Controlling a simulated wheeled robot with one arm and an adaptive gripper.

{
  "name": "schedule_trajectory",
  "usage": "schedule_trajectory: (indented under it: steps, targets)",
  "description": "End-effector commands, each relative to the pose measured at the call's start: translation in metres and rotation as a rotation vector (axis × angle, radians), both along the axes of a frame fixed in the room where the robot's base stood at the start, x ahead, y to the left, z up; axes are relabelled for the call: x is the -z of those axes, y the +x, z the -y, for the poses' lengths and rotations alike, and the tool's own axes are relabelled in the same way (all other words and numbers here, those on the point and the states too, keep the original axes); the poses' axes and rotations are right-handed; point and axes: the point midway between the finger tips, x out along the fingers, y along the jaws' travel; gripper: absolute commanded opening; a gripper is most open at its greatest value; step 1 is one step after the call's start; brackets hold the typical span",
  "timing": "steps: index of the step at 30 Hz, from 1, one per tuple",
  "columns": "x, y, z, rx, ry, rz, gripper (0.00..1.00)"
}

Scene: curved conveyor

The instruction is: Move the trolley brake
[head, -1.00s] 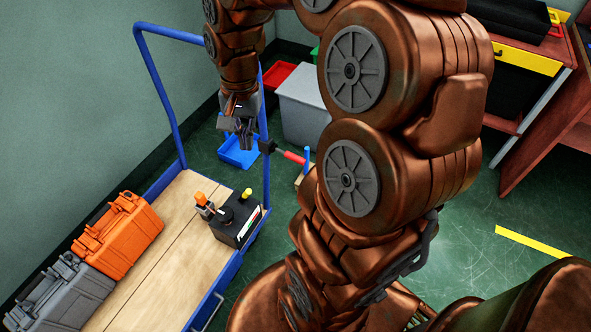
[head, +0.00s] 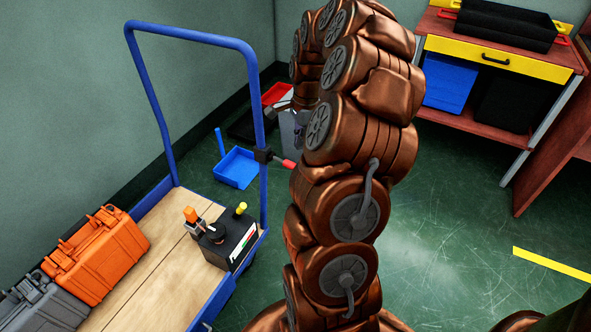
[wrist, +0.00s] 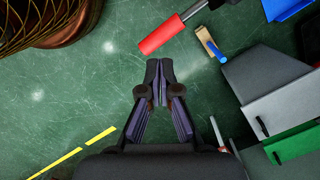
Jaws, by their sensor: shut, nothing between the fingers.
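The trolley (head: 160,235) stands at the left with a blue tube handle (head: 190,33). A black clamp (head: 263,155) sits on the handle's right post, and a red-gripped brake lever (head: 289,164) sticks out from it to the right. The lever's red grip also shows at the top of the wrist view (wrist: 162,35), slanting up to the right. My gripper (wrist: 159,68) is shut and empty, its tips just below the red grip in that picture and apart from it. In the head view my gripper (head: 297,132) is partly hidden by my arm.
An orange case (head: 100,255), a grey case (head: 45,305) and a black box (head: 232,240) ride on the trolley. A blue tray (head: 237,168) lies on the floor. A beige block with a blue handle (wrist: 210,44) is near the lever. A grey bin (wrist: 280,100) stands at the right.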

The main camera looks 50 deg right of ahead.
Motion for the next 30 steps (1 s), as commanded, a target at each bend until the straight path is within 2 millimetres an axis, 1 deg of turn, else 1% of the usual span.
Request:
schedule_trajectory:
  steps: [6, 11, 17, 25, 30]
  targets:
    - [0.001, 0.000, -0.001, -0.002, 0.000, 0.000, 0.00]
    - [0.007, 0.000, -0.001, -0.002, 0.001, 0.000, 0.00]
    - [0.025, 0.000, -0.003, -0.002, 0.002, -0.003, 0.00]
    - [0.056, 0.001, -0.007, -0.003, 0.003, -0.002, 0.00]
    - [0.067, 0.002, -0.008, -0.003, 0.002, -0.002, 0.00]
